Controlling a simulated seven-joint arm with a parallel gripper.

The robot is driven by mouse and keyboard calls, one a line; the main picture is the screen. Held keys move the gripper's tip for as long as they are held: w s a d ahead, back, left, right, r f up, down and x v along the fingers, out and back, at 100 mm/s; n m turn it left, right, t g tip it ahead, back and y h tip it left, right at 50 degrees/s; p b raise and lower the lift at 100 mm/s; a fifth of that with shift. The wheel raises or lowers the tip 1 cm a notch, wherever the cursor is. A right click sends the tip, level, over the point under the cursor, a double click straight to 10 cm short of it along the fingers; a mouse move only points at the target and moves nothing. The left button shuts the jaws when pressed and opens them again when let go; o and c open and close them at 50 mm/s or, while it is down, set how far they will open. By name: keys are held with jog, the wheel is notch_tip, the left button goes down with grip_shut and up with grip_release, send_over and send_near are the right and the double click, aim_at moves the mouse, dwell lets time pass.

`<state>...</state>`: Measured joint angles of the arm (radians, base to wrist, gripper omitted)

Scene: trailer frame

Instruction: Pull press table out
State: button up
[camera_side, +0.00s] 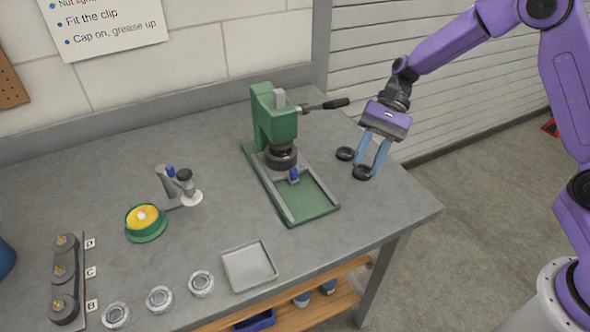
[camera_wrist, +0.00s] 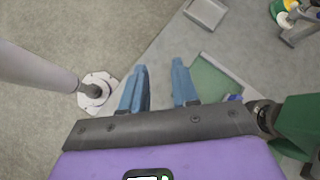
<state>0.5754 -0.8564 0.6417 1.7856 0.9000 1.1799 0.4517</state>
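The green press (camera_side: 274,125) stands on the bench with its lever pointing right. In its green base two grey rails run toward the front, and the front part (camera_side: 313,203) is bare. A blue knob (camera_side: 294,174) sits between the rails, just in front of the dark round part under the press head; I take it to be the table's handle. The knob also shows in the wrist view (camera_wrist: 233,97). My gripper (camera_side: 368,166) is open, fingers down, right of the press and apart from it. In the wrist view its blue fingers (camera_wrist: 160,68) are spread with nothing between them.
Two black rings (camera_side: 345,154) (camera_side: 363,172) lie by my fingertips; contact is unclear. A grey tray (camera_side: 250,266), several metal rings (camera_side: 160,299), a green-yellow pot (camera_side: 146,221) and a small stand (camera_side: 180,185) are left. The bench's right edge is close to my gripper.

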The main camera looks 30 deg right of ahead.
jog(key=w+d+f+m+t+y, duration=0.1)
jog(key=w+d+f+m+y, duration=0.2)
jog(key=w, duration=0.4)
jog(key=m+t+y, duration=0.2)
jog(key=m+t, duration=0.2)
jog(key=m, duration=0.3)
send_near(295, 169)
jog(key=x, duration=1)
jog(key=shift+f, duration=0.25)
jog(key=shift+c, duration=0.3)
grip_shut()
